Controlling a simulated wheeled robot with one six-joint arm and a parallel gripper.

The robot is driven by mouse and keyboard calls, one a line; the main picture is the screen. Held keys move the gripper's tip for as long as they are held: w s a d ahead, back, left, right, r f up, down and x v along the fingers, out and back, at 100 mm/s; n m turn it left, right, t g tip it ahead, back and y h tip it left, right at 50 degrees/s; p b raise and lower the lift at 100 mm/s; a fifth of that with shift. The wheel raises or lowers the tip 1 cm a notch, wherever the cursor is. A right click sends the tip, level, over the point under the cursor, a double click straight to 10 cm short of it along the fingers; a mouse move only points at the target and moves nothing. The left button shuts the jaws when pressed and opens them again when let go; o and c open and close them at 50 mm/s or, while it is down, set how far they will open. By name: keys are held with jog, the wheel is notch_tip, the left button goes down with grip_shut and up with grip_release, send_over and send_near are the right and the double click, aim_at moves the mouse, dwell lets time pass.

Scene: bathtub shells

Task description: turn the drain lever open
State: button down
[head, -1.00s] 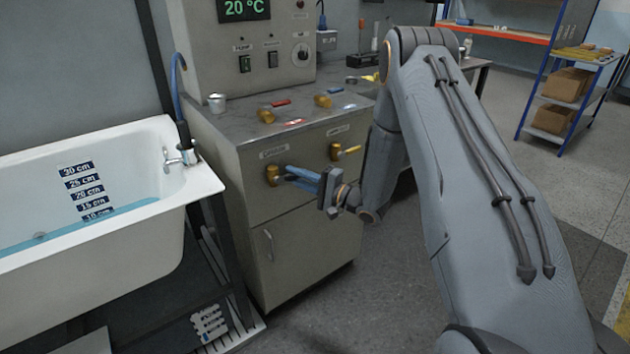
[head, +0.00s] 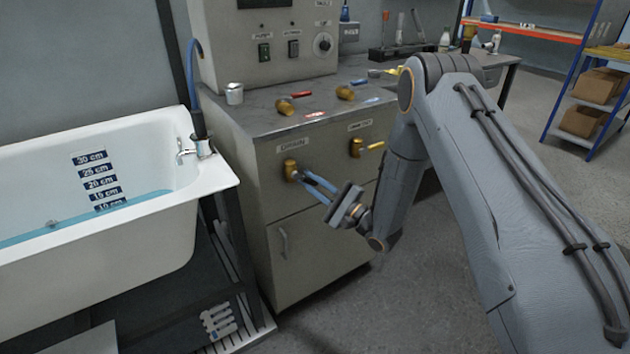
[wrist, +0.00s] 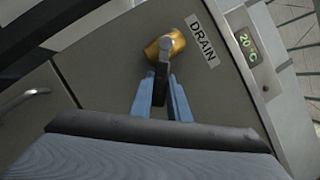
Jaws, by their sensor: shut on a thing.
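The drain valve has a brass body (head: 290,169) on the cabinet front, under a label reading DRAIN (head: 291,146). It also shows in the wrist view (wrist: 172,42), with the label (wrist: 202,38) beside it. The drain lever (wrist: 160,88) has a grey neck and dark grip. It slants down and to the right from the body, relative to the panel. My gripper (head: 306,178) is shut on the lever, its blue fingers on either side of it.
A second brass valve (head: 357,147) with a yellow lever is right of the drain valve. More valves with red and blue levers lie on the cabinet top (head: 250,118). A white bathtub (head: 150,230) holding blue water stands left. A cabinet door handle (head: 283,243) sits below.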

dwell(0.3)
jog(key=c, duration=1.7)
grip_release()
jog(key=shift+b+v, duration=0.3)
jog(key=shift+v, duration=3.6)
